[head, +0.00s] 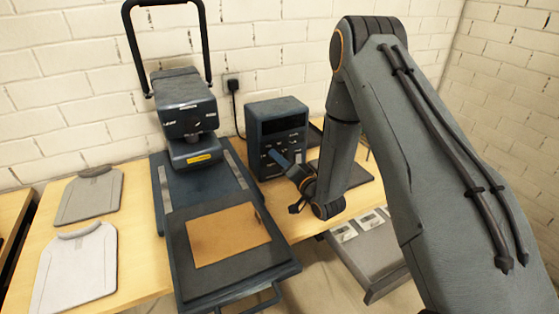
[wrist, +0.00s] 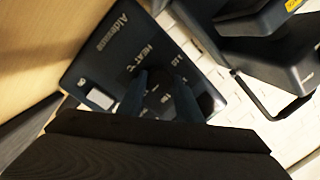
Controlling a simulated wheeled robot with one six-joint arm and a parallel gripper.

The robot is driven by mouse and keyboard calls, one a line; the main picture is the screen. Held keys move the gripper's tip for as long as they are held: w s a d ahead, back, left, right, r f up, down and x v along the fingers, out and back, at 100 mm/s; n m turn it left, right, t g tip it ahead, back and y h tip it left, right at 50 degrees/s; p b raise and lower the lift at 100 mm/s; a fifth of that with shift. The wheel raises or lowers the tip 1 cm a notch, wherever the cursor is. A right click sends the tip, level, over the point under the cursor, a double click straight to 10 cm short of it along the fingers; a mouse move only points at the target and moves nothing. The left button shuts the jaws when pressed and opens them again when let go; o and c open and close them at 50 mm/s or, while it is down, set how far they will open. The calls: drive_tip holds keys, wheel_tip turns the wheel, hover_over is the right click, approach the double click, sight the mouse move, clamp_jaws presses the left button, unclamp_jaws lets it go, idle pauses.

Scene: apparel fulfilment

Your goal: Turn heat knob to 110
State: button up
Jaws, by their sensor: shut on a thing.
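A dark blue control box (head: 277,121) with a black display stands on the table against the wall, right of the heat press. In the wrist view its face (wrist: 105,60) carries the label "HEAT °C" and printed marks around the dark heat knob (wrist: 160,97). My gripper (head: 277,158) reaches the box front from the right, and in the wrist view its two fingers (wrist: 158,95) are shut on the knob, one on each side. The fingers and my arm hide much of the dial, so the knob's exact setting cannot be read. In the head view the knob is hidden.
The heat press (head: 187,115) has a raised handle and a tan sheet (head: 228,235) on its lower plate. Two folded garments (head: 75,268) lie at left. A tray or drawer with small cards (head: 345,233) sits below the table's right front.

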drive_tip(key=shift+s+a+n+t+h+b, duration=0.1)
drive_tip(key=shift+n+t+h+b, duration=0.35)
drive_tip(key=shift+n+b, duration=3.8)
drive_tip(key=shift+w+a+n+h+b, duration=0.1)
drive_tip(key=shift+n+h+b, duration=1.1)
drive_tip(key=shift+n, duration=5.55)
drive_tip(key=shift+s+a+n+t+h+b, duration=0.15)
drive_tip(key=shift+n+t+b, duration=0.1)
drive_tip(key=shift+n+b, duration=4.2)
drive_tip(key=shift+d+n+p, duration=0.1)
drive_tip(key=shift+n+p, duration=0.95)
drive_tip(key=shift+n, duration=0.2)
drive_tip(key=o, duration=1)
drive_tip(key=shift+o, duration=0.2)
